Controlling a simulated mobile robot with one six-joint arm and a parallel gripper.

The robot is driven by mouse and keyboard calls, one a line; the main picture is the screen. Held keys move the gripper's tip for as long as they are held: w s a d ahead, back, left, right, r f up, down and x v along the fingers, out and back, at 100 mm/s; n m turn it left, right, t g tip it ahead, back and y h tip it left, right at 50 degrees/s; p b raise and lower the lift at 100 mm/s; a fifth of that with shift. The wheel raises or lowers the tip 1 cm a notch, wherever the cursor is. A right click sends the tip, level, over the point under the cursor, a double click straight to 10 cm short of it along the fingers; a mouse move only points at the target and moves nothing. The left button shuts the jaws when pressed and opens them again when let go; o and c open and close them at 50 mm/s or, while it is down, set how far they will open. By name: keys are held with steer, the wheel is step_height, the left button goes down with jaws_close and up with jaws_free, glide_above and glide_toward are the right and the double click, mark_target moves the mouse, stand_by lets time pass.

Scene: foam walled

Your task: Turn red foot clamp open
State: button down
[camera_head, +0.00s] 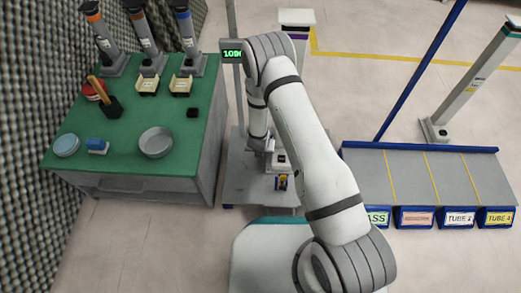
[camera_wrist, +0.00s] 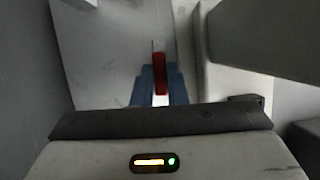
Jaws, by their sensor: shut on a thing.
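The red foot clamp (camera_wrist: 160,82) is a narrow upright red piece in the middle of the wrist view, in front of a pale grey surface. My gripper (camera_wrist: 160,70) has its two blue fingers on either side of it, shut on it. In the head view my arm reaches down over a grey wheeled platform (camera_head: 240,185), and the clamp cannot be made out there.
A scale display (camera_head: 232,54) stands on a post beside my arm. A green-topped bench (camera_head: 120,130) with a bowl (camera_head: 156,142) and several tools is at left. A grey sloped rack (camera_head: 410,175) with labelled blue bins is at right. Grey walls flank my gripper closely.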

steer(key=shift+n, duration=0.4)
steer(key=c, duration=1.4)
jaws_free()
steer(key=shift+c, duration=0.2)
steer(key=p+v, duration=0.3)
steer(key=v, duration=0.4)
steer(key=shift+r, duration=0.4)
steer(key=shift+s+d, duration=0.1)
steer(key=shift+s, duration=0.1)
